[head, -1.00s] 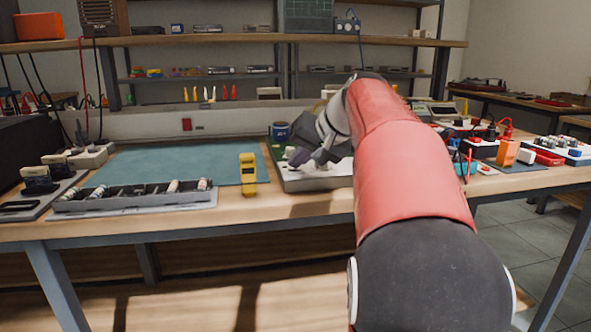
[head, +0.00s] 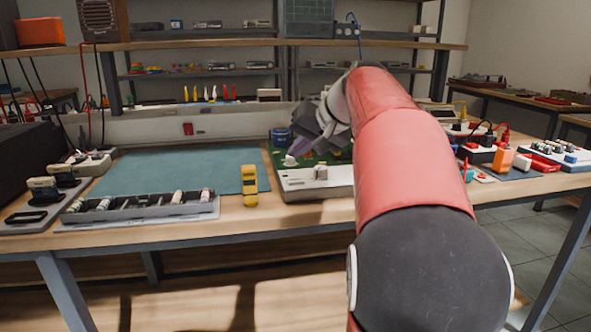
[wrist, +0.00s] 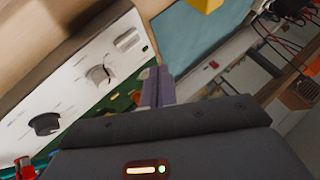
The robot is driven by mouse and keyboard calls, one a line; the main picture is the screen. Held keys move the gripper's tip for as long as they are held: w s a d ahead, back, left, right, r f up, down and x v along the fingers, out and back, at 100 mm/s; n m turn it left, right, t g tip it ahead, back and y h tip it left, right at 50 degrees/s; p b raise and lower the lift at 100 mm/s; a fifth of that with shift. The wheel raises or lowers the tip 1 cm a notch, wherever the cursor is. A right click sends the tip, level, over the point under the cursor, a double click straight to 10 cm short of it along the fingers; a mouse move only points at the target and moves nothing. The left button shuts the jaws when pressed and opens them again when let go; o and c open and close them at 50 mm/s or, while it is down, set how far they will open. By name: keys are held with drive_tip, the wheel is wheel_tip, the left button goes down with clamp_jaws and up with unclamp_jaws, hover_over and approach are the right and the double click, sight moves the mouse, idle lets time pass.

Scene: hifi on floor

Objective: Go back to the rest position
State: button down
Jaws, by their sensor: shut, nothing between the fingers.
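My gripper (head: 297,152) is above the back of a white-fronted device with a green board (head: 305,180), right of the middle of the workbench. In the wrist view its two fingers (wrist: 158,84) are together and empty. My red arm covers the right part of the device in the head view. The device's white panel with dark and white knobs also shows at the left of the wrist view (wrist: 75,95).
A yellow meter (head: 249,186) stands by the teal mat (head: 170,170). A grey tray (head: 140,212) with small cylinders lies at the front left. The mat is mostly clear.

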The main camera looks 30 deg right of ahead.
wheel_tip(320, 180, up, 2)
idle(0.5)
drive_tip(key=s+a+f+n+g+h, duration=0.1)
drive_tip(key=s+a+f+n+g, duration=0.1)
drive_tip(key=s+a+f, duration=0.85)
drive_tip(key=s+a+f+n+g+h, duration=0.1)
drive_tip(key=s+a+f, duration=0.4)
drive_tip(key=s+f, duration=0.7)
drive_tip(key=s+n+h, duration=0.1)
drive_tip(key=s+n, duration=0.1)
drive_tip(key=s, duration=0.1)
drive_tip(key=shift+a, duration=0.2)
